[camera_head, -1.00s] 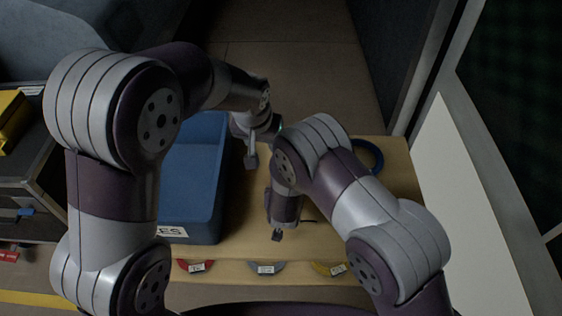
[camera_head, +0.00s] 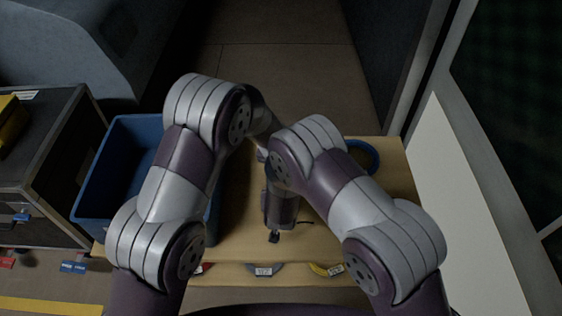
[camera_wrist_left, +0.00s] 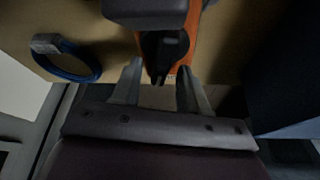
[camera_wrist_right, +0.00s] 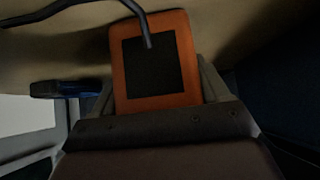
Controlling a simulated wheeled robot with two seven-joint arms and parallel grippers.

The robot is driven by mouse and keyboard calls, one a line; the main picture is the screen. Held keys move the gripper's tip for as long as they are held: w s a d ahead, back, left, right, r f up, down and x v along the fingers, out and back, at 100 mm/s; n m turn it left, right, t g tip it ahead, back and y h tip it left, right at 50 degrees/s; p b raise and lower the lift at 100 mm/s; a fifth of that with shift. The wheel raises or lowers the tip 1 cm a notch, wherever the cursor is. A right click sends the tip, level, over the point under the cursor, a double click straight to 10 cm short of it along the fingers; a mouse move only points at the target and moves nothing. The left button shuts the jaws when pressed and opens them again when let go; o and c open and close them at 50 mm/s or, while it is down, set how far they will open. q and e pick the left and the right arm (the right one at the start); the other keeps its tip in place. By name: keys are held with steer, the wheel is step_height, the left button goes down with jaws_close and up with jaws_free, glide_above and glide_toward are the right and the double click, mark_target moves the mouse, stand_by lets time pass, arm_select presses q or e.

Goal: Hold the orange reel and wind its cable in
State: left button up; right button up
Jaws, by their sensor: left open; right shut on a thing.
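The orange reel (camera_wrist_right: 155,105) sits between the fingers of my right gripper (camera_wrist_right: 157,82), which is shut on it. Its face has a black square (camera_wrist_right: 149,65), and a dark cable or rod (camera_wrist_right: 140,20) curves up from it. In the left wrist view the orange reel (camera_wrist_left: 193,40) is at the top, with a dark part (camera_wrist_left: 164,50) in front of it. My left gripper (camera_wrist_left: 160,72) is open just short of that dark part, fingers either side. A short dark cable piece (camera_head: 305,222) shows on the table.
A blue bin (camera_head: 92,190) stands at the left of the wooden table (camera_head: 395,180). A blue cable coil (camera_head: 372,162) lies at the back right, also in the left wrist view (camera_wrist_left: 82,77).

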arm_select(q)
jaws_close()
steer(key=shift+m, duration=0.3)
steer(key=m, duration=0.1)
steer(key=m+h, duration=0.1)
steer(key=m, duration=0.1)
steer(key=m+g, duration=0.1)
steer(key=shift+s+d+m+h, duration=0.15)
steer(key=shift+d+m+h, duration=0.15)
steer(key=shift+h, duration=0.1)
steer(key=m, duration=0.2)
steer(key=m+g+h, duration=0.1)
steer(key=m, duration=0.1)
steer(key=shift+s+d+m, duration=0.15)
steer(key=shift+s+m, duration=0.05)
steer(key=shift+m, duration=0.1)
steer(key=m, duration=0.1)
steer(key=m+g, duration=0.1)
steer(key=m, duration=0.1)
steer(key=m+g, duration=0.1)
steer(key=shift+s+m+h, duration=0.25)
steer(key=shift+m+h, duration=0.05)
steer(key=shift+s+m+g, duration=0.15)
steer(key=shift+m+g, duration=0.3)
steer(key=shift+m, duration=0.65)
steer(key=shift+s+m+g, duration=0.1)
steer(key=shift+m+g, duration=0.35)
steer(key=shift+m, duration=0.65)
